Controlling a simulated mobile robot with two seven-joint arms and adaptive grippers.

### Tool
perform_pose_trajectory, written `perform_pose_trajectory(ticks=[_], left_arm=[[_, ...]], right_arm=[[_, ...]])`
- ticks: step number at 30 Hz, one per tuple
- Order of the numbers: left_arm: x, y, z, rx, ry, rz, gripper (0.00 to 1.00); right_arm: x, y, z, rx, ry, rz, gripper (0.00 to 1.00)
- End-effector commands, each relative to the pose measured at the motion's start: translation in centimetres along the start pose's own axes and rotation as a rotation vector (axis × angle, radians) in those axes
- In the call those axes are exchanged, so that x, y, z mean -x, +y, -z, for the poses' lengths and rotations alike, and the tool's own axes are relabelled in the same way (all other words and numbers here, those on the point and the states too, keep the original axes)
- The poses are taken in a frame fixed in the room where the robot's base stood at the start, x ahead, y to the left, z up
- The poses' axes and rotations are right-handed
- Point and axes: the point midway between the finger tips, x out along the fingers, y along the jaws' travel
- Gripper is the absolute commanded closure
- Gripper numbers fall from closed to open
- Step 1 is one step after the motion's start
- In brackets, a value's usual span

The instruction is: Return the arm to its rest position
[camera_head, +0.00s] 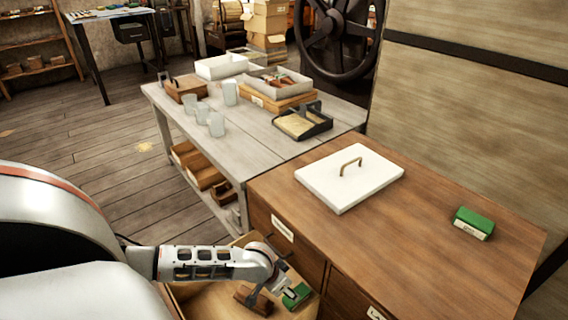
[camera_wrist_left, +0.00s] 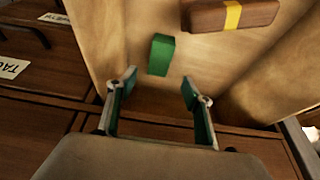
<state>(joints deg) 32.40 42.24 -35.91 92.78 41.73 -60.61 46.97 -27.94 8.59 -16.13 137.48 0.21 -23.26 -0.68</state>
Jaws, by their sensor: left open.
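My left arm reaches in from the left over an open wooden drawer (camera_wrist_left: 105,30). My left gripper (camera_wrist_left: 158,86) is open, its two fingers spread with nothing between them. A small green block (camera_wrist_left: 161,54) lies on the drawer floor just beyond the fingertips, apart from them. It also shows in the head view (camera_head: 296,296), beside the gripper. A brown block with a yellow band (camera_wrist_left: 210,17) lies farther in the drawer. My right gripper is not in view.
The wooden cabinet top (camera_head: 430,240) holds a white lid with a handle (camera_head: 340,186) and a green-and-white block (camera_head: 473,223). A grey table (camera_head: 255,145) behind carries cups, trays and boxes. A dark handwheel (camera_head: 340,40) stands at the back. The floor at left is clear.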

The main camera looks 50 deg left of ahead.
Motion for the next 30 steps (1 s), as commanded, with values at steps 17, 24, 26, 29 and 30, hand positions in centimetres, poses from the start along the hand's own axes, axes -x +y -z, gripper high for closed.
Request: perform_pose_trajectory(ticks=[17,24,26,29,30], left_arm=[[1.2,0.0,-0.3,0.000,-0.005,0.000,0.49],[1.2,-0.2,-0.2,-0.002,-0.005,0.003,0.49],[1.4,-0.9,-0.2,-0.009,-0.007,0.012,0.49],[2.0,-3.3,-0.1,-0.031,-0.017,0.042,0.49],[2.3,-4.4,0.0,-0.040,-0.022,0.054,0.49]], right_arm=[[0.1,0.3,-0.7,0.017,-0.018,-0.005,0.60],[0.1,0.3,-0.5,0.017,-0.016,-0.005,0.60],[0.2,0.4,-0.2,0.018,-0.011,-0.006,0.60],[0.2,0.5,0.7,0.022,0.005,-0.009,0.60],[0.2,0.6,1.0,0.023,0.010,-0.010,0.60]])
